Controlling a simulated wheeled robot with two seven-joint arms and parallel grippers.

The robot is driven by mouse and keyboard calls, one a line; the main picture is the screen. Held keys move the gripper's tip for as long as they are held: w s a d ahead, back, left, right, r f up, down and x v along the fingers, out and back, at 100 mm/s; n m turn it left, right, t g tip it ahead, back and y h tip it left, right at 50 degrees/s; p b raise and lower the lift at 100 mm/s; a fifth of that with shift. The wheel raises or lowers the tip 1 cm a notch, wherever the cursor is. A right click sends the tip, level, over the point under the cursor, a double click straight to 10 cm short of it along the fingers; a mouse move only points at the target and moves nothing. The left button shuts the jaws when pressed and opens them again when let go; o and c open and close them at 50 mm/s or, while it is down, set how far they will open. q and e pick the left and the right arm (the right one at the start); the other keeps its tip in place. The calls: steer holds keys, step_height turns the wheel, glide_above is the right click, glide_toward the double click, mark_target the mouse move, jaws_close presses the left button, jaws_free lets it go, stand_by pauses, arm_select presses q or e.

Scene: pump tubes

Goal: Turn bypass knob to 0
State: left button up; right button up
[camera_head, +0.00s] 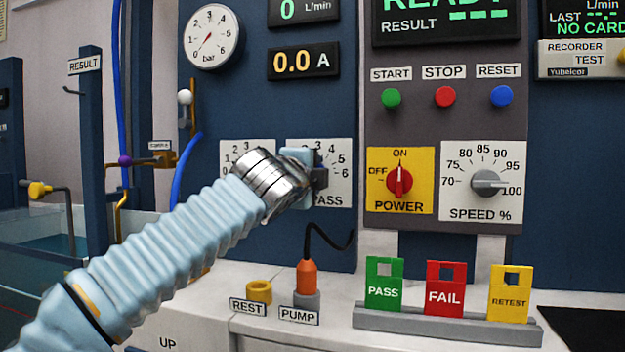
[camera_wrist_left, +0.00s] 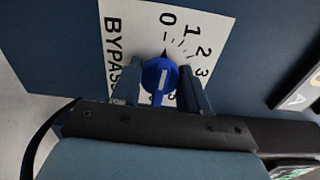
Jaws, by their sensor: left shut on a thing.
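The bypass knob is blue with a white line and sits on a white BYPASS scale plate (camera_head: 339,190). In the left wrist view the knob (camera_wrist_left: 158,78) is between the two fingers of my left gripper (camera_wrist_left: 161,90), which is shut on it. The 0 mark is above the knob there, with 1, 2 and 3 curving to the right. The white line runs roughly along the direction of the 0; its exact reading is unclear. In the head view my left gripper (camera_head: 318,174) covers the knob. My right gripper is not in view.
A second dial plate (camera_head: 236,158) is partly behind my left gripper. The red POWER knob (camera_head: 400,182) and grey SPEED knob (camera_head: 487,183) are to the right. Below, an orange plug (camera_head: 306,279) with a black cable stands at PUMP, beside coloured tags (camera_head: 446,288).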

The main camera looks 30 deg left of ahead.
arm_select(q)
steer(key=shift+f+n, duration=0.1)
steer(key=shift+n, duration=0.3)
steer(key=o, duration=1)
steer(key=shift+o, duration=0.2)
steer(key=b+v, duration=0.1)
steer(key=v, duration=1.3)
steer(key=shift+w, duration=0.15)
